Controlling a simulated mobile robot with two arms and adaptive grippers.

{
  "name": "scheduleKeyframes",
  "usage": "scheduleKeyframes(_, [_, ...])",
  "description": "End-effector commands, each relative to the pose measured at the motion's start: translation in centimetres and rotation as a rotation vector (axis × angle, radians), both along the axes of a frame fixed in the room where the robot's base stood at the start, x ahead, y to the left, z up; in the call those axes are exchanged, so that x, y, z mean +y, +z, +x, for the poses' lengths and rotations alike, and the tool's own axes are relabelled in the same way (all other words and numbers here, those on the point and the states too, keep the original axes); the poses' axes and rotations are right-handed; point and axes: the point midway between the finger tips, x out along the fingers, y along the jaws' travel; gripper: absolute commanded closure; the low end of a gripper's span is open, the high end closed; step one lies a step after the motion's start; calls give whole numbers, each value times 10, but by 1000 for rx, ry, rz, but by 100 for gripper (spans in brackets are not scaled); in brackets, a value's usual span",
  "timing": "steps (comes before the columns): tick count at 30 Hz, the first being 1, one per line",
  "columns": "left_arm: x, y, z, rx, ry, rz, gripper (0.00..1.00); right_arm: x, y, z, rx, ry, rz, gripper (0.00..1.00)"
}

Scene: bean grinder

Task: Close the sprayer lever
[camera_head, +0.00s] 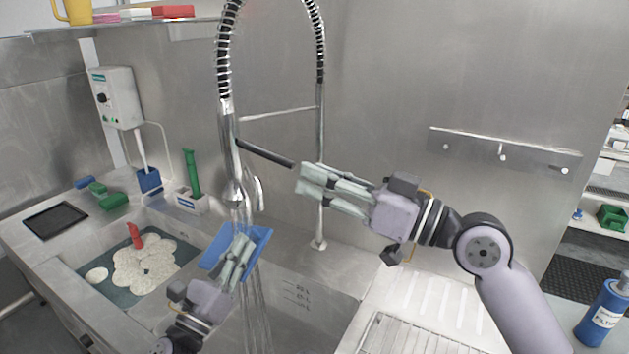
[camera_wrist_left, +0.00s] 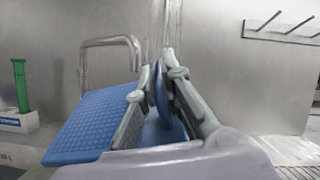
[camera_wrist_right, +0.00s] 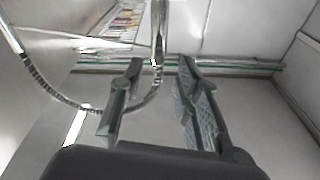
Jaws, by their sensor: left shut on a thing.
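The chrome sprayer (camera_head: 234,178) hangs below the spring hose over the sink. Its dark lever (camera_head: 265,153) sticks out to the right. Pale streaks like running water fall below the sprayer past the blue board. My right gripper (camera_head: 301,180) is just right of the lever's tip, seemingly apart from it. In the right wrist view its fingers (camera_wrist_right: 157,95) stand open, with a chrome pipe beyond them. My left gripper (camera_head: 246,242) is shut on a blue ridged board (camera_head: 260,238), low under the sprayer. The board also shows in the left wrist view (camera_wrist_left: 95,125).
A chrome spout (camera_head: 258,195) and a vertical pipe (camera_head: 320,225) stand close to the grippers. The left basin holds a pale patterned mass (camera_head: 145,266) and a red-handled thing (camera_head: 134,235). A rack (camera_head: 420,338) lies at the front right.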

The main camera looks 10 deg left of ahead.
Motion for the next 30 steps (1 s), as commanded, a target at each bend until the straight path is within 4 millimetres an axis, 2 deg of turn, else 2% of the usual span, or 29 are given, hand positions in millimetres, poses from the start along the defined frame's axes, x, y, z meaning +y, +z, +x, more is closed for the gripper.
scheduleKeyframes(14, [0, 1, 0, -2, 0, 1, 100, 0, 0, 0, 0, 0, 0, 69])
scheduleKeyframes(19, [0, 1, 0, -2, 0, 1, 100, -1, -3, 5, 58, 10, 14, 79])
scheduleKeyframes(23, [0, 1, 0, -2, 0, 1, 100, -5, -15, 22, 301, 57, 77, 88])
scheduleKeyframes(28, [0, 1, 0, -2, 0, 1, 100, -15, -39, 50, 845, 191, 236, 99])
scheduleKeyframes(30, [0, 1, 0, -2, 0, 1, 100, -20, -47, 58, 1072, 260, 306, 100])
